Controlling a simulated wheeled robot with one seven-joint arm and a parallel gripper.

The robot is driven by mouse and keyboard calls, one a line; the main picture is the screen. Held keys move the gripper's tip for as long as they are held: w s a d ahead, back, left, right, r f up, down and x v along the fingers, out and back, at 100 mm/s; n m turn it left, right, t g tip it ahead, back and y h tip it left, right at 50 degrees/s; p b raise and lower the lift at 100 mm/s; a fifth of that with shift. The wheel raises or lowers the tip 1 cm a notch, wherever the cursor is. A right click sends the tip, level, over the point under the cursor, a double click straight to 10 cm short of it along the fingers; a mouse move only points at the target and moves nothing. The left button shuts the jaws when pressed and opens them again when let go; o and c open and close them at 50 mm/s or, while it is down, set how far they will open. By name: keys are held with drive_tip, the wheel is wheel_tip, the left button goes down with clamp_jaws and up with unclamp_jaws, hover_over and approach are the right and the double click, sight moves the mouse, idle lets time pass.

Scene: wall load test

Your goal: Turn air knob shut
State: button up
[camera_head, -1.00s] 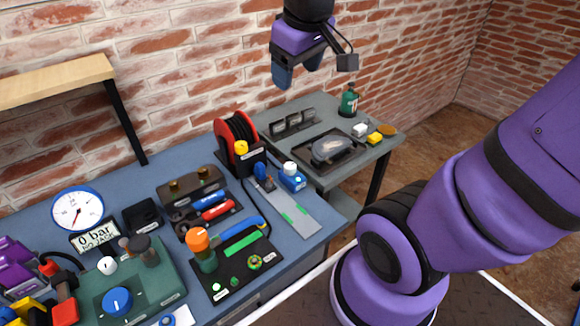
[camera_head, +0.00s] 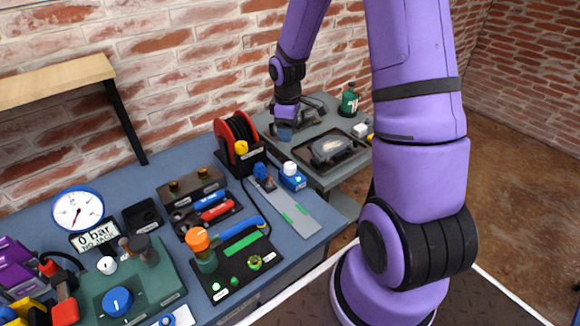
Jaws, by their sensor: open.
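Several knobs stand on the blue bench, and I cannot read which one is labelled air. A round blue knob (camera_head: 118,301) sits on the green unit (camera_head: 155,285) at the lower left, with a small white knob (camera_head: 107,265) behind it. A yellow knob (camera_head: 241,147) is on the red hose reel (camera_head: 228,130). A blue knob (camera_head: 260,170) stands beside a white-capped blue bottle (camera_head: 291,175). My gripper (camera_head: 285,132) is open, pointing down above the grey side table, to the right of the reel and apart from all the knobs. Its fingertips are small in view.
An orange-topped handle (camera_head: 199,240) rises from a black mat. A dark tray (camera_head: 350,157) and a green bottle (camera_head: 349,100) are on the side table. A wooden shelf (camera_head: 55,82) overhangs the left.

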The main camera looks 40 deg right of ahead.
hover_over(290, 165)
wheel_tip(290, 165, down, 5)
drive_tip(key=shift+n, duration=0.4)
wheel_tip(290, 165, down, 11)
drive_tip(key=shift+f, duration=0.1)
drive_tip(key=c, duration=0.9)
